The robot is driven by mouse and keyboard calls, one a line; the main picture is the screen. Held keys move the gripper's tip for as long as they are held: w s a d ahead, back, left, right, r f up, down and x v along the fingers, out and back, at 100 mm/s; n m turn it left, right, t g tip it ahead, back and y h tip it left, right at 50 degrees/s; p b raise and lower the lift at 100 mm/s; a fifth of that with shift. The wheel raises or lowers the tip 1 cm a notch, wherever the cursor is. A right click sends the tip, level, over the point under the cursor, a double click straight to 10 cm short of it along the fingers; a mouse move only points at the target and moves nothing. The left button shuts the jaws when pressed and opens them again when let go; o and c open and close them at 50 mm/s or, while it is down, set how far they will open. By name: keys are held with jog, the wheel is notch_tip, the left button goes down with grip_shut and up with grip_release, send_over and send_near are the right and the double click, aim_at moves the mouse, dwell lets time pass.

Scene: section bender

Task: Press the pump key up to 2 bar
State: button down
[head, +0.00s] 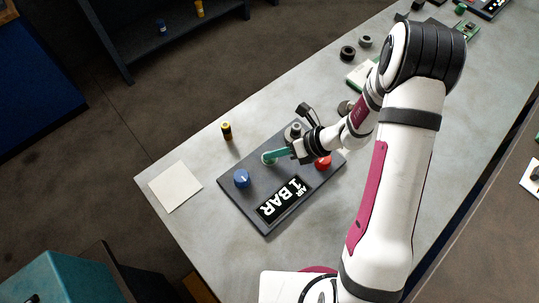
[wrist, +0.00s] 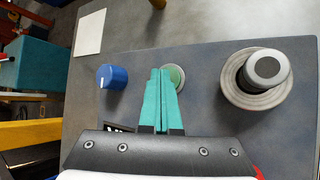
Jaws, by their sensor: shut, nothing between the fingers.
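A dark panel (head: 232,195) lies on the table with a display (head: 283,199) that reads "AIR 1 BAR". A round green key (head: 267,161) sits on the panel, also in the wrist view (wrist: 178,74); no label shows that it is the pump key. My gripper (head: 266,156) is shut and empty. Its teal fingertips (wrist: 160,71) are at the green key and partly cover it. I cannot tell whether they touch it or whether it is pressed in.
A blue knob (head: 242,178) stands left of the green key, also in the wrist view (wrist: 112,76). A red button (head: 323,163) and a grey cylinder in a ring (wrist: 264,72) are on the panel.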

aim_at(274, 160)
jog(key=shift+r, duration=0.8)
jog(key=shift+r, duration=2.55)
dwell(0.6)
notch_tip(274, 160, up, 4)
jog(key=shift+f, duration=0.1)
jog(key=shift+f, duration=4.45)
